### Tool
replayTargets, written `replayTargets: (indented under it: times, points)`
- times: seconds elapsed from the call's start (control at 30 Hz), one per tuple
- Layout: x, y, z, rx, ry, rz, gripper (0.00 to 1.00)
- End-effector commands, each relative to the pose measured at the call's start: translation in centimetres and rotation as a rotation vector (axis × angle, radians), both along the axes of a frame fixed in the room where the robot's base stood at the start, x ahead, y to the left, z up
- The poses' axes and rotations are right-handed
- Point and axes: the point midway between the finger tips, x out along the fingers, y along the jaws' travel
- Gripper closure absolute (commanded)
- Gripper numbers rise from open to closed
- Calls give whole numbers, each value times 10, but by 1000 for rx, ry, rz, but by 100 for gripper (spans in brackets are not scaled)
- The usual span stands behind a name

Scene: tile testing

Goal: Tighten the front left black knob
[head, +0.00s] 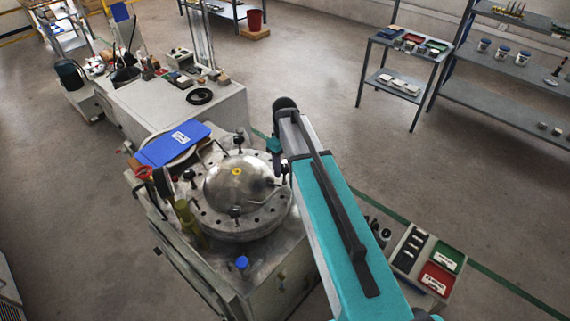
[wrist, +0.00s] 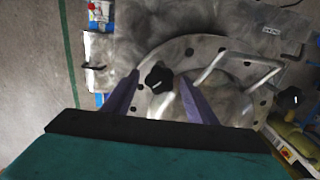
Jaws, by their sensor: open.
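In the wrist view my gripper (wrist: 158,78) is open, its two purple fingers spread wide. A black lobed knob (wrist: 158,80) shows between the fingertips on the drilled metal rim; I cannot tell whether they touch it. A second black knob (wrist: 288,97) is at the right. In the head view the round metal vessel (head: 228,186) has a domed lid and several black knobs around its rim, one at the near side (head: 235,213) and one at the left (head: 190,175). My teal arm passes over the vessel's right side and hides my fingers there.
Metal handle bars (wrist: 240,62) rise from the lid beside the right finger. A blue panel (head: 173,143) lies behind the vessel at the left. A blue cap (head: 242,263) is on the bench front. A tray of parts (head: 425,260) stands to the right.

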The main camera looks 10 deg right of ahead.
Motion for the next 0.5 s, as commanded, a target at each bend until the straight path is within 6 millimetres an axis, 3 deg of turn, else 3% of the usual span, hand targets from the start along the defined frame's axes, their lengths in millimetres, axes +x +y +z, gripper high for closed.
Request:
replayTargets:
  times: [0.17, 0.4, 0.5]
  points:
    - [0, 0, 0, 0, 0, 0, 48]
    - [0, -1, 0, 0, 0, -1, 88]
    - [0, -1, 0, 0, 0, -2, 89]
